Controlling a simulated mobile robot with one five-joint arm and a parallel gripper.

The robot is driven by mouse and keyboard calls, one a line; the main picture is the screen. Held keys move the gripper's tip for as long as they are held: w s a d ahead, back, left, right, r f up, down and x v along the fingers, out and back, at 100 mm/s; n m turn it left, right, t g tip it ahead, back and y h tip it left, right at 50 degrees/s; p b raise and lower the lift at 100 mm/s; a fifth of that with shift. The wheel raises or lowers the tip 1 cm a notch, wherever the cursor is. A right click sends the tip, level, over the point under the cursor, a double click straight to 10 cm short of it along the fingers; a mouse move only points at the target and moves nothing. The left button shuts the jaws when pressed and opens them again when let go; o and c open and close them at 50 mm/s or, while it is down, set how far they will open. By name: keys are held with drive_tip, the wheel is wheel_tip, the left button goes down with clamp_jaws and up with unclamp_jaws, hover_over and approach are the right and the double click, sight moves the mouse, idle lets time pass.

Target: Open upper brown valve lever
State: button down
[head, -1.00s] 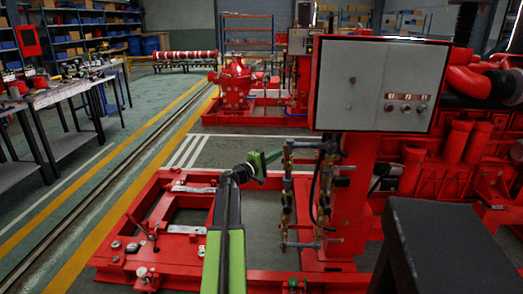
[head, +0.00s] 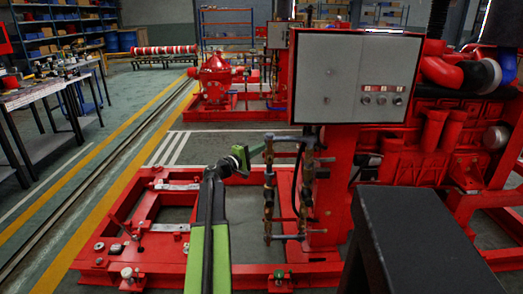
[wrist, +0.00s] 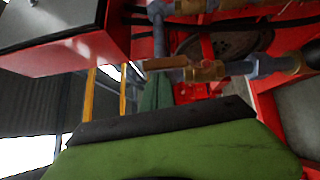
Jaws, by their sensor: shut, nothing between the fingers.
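The valve pipework (head: 268,200) stands upright in front of the red control-box post in the head view. It carries brass valve bodies on two vertical pipes. In the wrist view a brass valve (wrist: 205,70) sits on a grey pipe, with a short brown lever (wrist: 163,63) at its left end. My gripper (head: 254,152) is at the upper left of the pipework, pointing right towards it. In the wrist view my gripper (wrist: 157,92) shows as green fingers, shut and empty, with the tips just below the brown lever. I cannot tell if they touch it.
A grey control box (head: 356,78) hangs right above the pipework. A red base frame (head: 140,240) lies below, and the red engine (head: 430,150) stands to the right. A black block (head: 425,240) fills the lower right. Open floor lies left of the frame.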

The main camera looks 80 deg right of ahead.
drive_tip(key=w+d+r+v, duration=0.1)
drive_tip(key=v, duration=1.1)
drive_tip(key=shift+w, duration=0.55)
drive_tip(key=shift+w, duration=0.1)
